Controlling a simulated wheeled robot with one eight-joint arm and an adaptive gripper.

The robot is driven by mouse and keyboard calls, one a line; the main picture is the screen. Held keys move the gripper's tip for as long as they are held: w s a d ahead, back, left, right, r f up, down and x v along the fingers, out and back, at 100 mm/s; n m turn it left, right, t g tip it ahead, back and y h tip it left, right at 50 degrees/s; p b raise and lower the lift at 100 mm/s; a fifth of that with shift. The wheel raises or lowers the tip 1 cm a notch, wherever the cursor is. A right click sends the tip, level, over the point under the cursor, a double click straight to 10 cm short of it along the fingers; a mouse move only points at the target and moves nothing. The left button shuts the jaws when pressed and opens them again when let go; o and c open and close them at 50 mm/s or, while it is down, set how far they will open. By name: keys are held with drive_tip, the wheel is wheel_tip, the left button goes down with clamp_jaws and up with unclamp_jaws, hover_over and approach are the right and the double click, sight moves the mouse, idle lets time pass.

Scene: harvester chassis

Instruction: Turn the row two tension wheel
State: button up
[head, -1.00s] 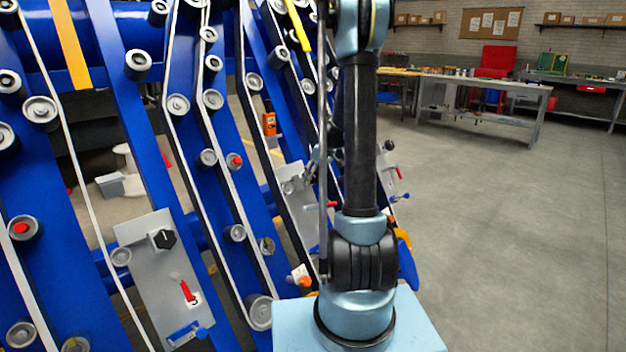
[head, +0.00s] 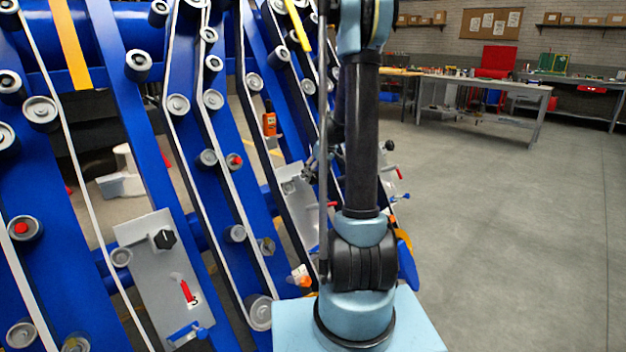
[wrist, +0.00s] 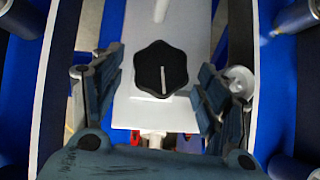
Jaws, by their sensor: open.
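The tension wheel is a black lobed knob (wrist: 161,69) with a white pointer line, on a pale grey plate (wrist: 150,112) in the wrist view. The pointer stands close to upright in that view. My gripper (wrist: 161,62) is open, with one finger on each side of the knob and a visible gap to it on both sides. In the head view my gripper (head: 314,165) is small and partly hidden behind my arm, beside a grey plate (head: 298,196). The knob on that plate cannot be made out there.
Blue slanted beams with rollers and white belts flank the plate. A nearer plate (head: 150,260) carries another black knob (head: 165,239), a red lever and a blue handle. An orange device (head: 269,124) hangs on a beam. The floor (head: 520,230) at right is clear.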

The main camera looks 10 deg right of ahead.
drive_tip(key=v, duration=1)
drive_tip(key=s+a+r+m+h, duration=0.1)
drive_tip(key=s+a+m+h, duration=0.2)
drive_tip(key=s, duration=1.9)
drive_tip(key=s+f+m, duration=0.1)
drive_tip(key=s+f, duration=0.2)
drive_tip(key=s, duration=0.3)
drive_tip(key=s+f+m, duration=0.1)
drive_tip(key=s+f, duration=0.2)
drive_tip(key=s, duration=0.3)
drive_tip(key=s+f+m+g, duration=0.1)
drive_tip(key=s+f, duration=0.2)
drive_tip(key=s, duration=0.3)
drive_tip(key=shift+s+a, duration=0.15)
drive_tip(key=shift+s, duration=0.2)
drive_tip(key=shift+w+f, duration=0.15)
drive_tip(key=shift+w, duration=0.3)
